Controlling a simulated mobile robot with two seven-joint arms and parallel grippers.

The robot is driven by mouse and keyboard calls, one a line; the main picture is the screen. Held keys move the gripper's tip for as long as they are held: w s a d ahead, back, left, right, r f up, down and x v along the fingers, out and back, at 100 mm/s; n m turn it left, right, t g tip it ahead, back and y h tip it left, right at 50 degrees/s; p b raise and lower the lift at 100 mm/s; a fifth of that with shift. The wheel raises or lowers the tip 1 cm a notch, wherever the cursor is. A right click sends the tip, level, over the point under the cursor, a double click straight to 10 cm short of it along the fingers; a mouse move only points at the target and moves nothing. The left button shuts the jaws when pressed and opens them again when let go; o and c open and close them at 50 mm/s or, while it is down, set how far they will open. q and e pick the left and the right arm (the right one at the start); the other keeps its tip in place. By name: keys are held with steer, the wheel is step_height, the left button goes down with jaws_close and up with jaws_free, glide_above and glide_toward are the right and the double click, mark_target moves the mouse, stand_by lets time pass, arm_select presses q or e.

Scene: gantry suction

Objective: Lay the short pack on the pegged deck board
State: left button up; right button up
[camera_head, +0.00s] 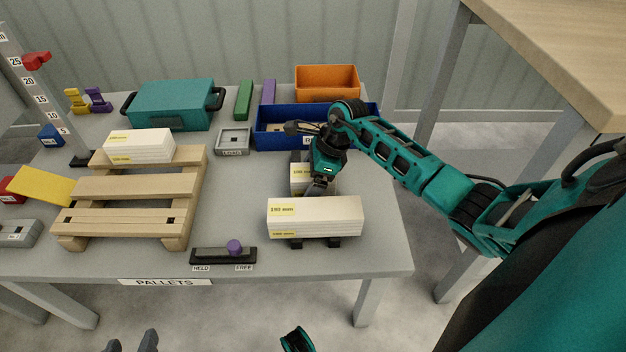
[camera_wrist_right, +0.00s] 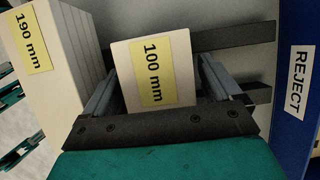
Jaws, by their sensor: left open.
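The short pack, labelled 100 mm (camera_wrist_right: 158,75), is a cream block at the middle of the right wrist view. It shows partly in the head view (camera_head: 300,178), behind the longer 190 mm pack (camera_head: 315,217). My right gripper (camera_head: 318,188) is over the short pack, one finger on each side; whether they touch it is unclear. The wooden pallet (camera_head: 135,187) stands at the left. Its front deck board (camera_head: 120,222) has two small dark marks, perhaps the pegs. My left gripper (camera_head: 130,343) is open and empty at the bottom edge, in front of the table.
Another white pack (camera_head: 138,147) lies on the pallet's back board. A blue REJECT bin (camera_head: 275,142) stands behind the short pack. A HELD/FREE slider (camera_head: 222,256) lies near the front edge. The grey table between pallet and packs is clear.

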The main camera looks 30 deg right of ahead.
steer(key=c, duration=1.1)
steer(key=shift+r, duration=0.1)
steer(key=shift+c, duration=0.2)
